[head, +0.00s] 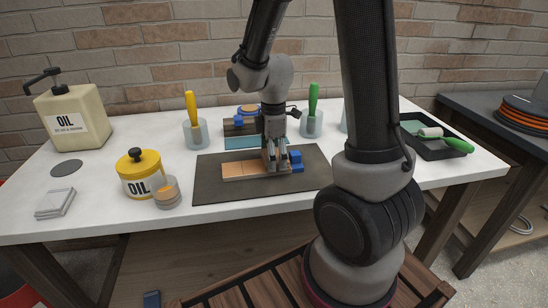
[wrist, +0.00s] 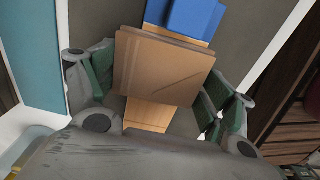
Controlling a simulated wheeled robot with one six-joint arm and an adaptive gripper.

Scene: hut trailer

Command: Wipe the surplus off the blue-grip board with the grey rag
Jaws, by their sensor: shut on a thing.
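The wooden board (head: 240,171) lies flat on a dark mat, with its blue grip (head: 297,167) at the right end. In the wrist view the blue grip (wrist: 185,18) is at the top and bare orange-tan wood (wrist: 148,114) shows lower down. My gripper (head: 277,168) is over the board near the grip. Its fingers are shut on a flat, folded, brown rag (wrist: 160,68), which covers the board's middle. Whether the rag touches the board is hard to tell. A light grey folded rag (head: 55,203) lies at the table's front left.
On the dark mat's (head: 215,188) left stand a yellow-lidded oil tin (head: 138,177) and a small jar (head: 166,192). Behind are cups with a yellow brush (head: 191,105) and a green brush (head: 313,98), and a teal-fronted box (head: 240,142). A black tray (head: 435,148) is right.

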